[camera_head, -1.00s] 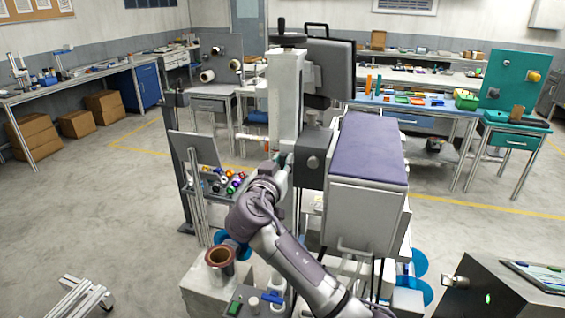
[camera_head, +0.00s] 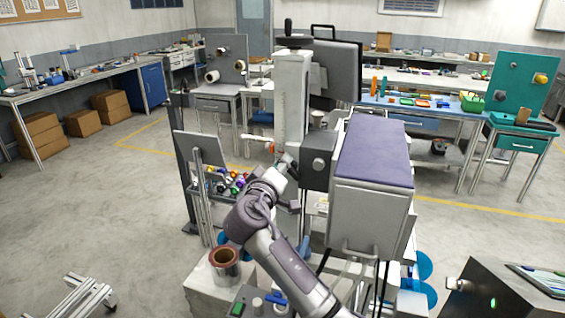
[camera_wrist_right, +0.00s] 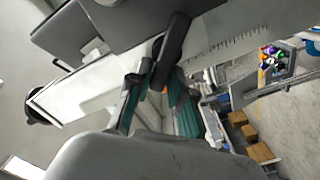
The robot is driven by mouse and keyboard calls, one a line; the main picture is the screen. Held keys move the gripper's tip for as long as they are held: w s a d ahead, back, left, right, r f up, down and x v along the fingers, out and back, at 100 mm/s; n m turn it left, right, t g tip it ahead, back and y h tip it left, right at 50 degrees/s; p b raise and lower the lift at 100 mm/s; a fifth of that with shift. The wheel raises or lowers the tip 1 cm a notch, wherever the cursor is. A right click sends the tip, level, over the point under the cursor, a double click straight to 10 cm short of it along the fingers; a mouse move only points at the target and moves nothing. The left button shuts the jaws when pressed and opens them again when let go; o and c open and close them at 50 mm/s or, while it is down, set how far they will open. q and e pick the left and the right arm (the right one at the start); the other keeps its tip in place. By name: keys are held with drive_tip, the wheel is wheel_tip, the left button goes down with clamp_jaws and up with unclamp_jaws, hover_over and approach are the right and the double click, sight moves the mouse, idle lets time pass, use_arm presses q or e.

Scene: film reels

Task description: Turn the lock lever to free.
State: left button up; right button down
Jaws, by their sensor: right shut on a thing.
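My right gripper (camera_head: 285,163) is at the upright light column (camera_head: 292,100) of the machine, in front of its lower part. In the right wrist view its teal-padded fingers (camera_wrist_right: 158,82) are shut on a black lever (camera_wrist_right: 172,48), which I take for the lock lever. The lever's upper end sticks out past the fingertips, beside a toothed or graduated pale strip (camera_wrist_right: 235,48). In the head view my gripper and wrist hide the lever. My left gripper is in neither view.
A grey box with a purple top (camera_head: 375,150) stands close right of my arm. A brown-lined cup (camera_head: 224,262) sits on a pale block at lower left. A tilted panel (camera_head: 203,150) and coloured spools (camera_head: 232,182) are left of the wrist.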

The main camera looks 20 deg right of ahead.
drive_tip(key=shift+w+f+n+p, duration=0.1)
drive_tip(key=shift+f+n+p, duration=0.4)
drive_tip(key=shift+n, duration=0.85)
drive_tip(key=shift+f+n+p, duration=0.15)
drive_tip(key=shift+n+p, duration=0.6)
drive_tip(key=shift+n, duration=0.65)
drive_tip(key=shift+w+f+n+p, duration=0.1)
drive_tip(key=shift+f+n+p, duration=0.4)
drive_tip(key=shift+n, duration=0.85)
drive_tip(key=shift+r, duration=0.1)
drive_tip(key=c, duration=1.2)
unclamp_jaws()
drive_tip(key=shift+s, duration=0.1)
drive_tip(key=shift+c, duration=0.2)
drive_tip(key=shift+o, duration=0.6)
drive_tip(key=shift+d+r, duration=0.1)
drive_tip(key=shift+r, duration=0.05)
drive_tip(key=v, duration=1.2)
